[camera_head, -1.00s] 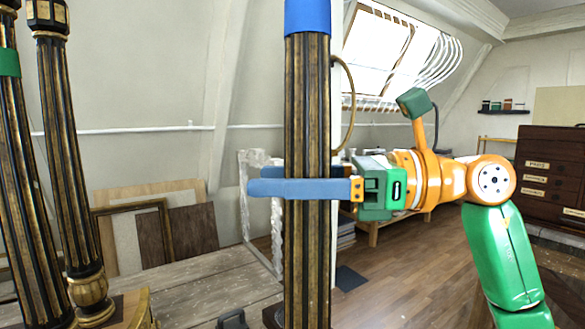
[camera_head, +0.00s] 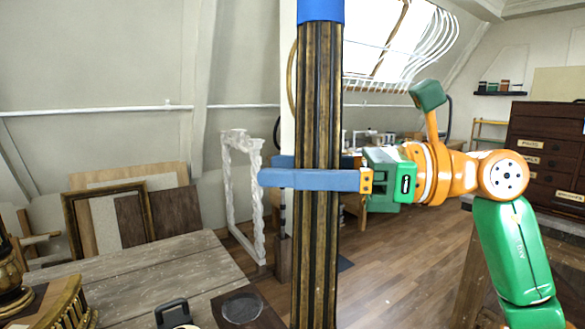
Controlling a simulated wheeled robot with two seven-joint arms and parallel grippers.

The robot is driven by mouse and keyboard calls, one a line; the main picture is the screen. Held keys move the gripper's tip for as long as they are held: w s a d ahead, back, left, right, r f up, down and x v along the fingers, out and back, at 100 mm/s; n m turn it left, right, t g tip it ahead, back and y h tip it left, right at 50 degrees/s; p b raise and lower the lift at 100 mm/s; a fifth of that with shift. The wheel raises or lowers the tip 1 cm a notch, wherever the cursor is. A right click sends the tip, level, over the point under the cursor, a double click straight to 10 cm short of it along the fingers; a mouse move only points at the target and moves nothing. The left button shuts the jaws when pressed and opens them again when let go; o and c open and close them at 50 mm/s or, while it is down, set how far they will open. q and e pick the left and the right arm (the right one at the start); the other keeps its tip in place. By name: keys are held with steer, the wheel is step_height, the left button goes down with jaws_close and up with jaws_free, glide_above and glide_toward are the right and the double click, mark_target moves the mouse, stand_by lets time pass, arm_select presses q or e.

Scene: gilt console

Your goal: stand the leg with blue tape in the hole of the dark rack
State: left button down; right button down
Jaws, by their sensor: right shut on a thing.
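The leg with blue tape is a tall, dark fluted leg (camera_head: 320,120) with gilt streaks and a blue band (camera_head: 321,10) at the top edge of the view. It is upright, and its lower end is out of view. My right gripper (camera_head: 285,179), with blue fingers, is shut around the middle of the leg, coming in from the right. A dark square piece (camera_head: 271,318) with a round grey disc or opening (camera_head: 243,308) shows at the bottom, left of the leg. I cannot tell whether it is the dark rack. My left gripper is not in view.
A grey wooden tabletop (camera_head: 130,272) lies at lower left, with a gilt console part (camera_head: 62,305) and a dark handled object (camera_head: 172,312) near it. Frames and boards (camera_head: 130,215) lean behind. A white carved frame (camera_head: 240,190) stands beyond. Wooden floor (camera_head: 400,262) is open at right.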

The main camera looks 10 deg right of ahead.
mark_target(294, 221)
step_height(294, 221, down, 4)
steer(key=b, duration=0.3)
steer(key=shift+f+b, duration=0.1)
steer(key=shift+b, duration=0.2)
steer(key=shift+f+b, duration=0.65)
steer(key=shift+f, duration=0.15)
steer(key=shift+w+d+f, duration=0.1)
steer(key=shift+d+f, duration=0.05)
steer(key=shift+f, duration=0.1)
steer(key=shift+f+b, duration=0.25)
steer(key=shift+b, duration=0.05)
steer(key=shift+c, duration=0.6)
jaws_free()
steer(key=shift+s, duration=0.2)
steer(key=shift+o, duration=0.6)
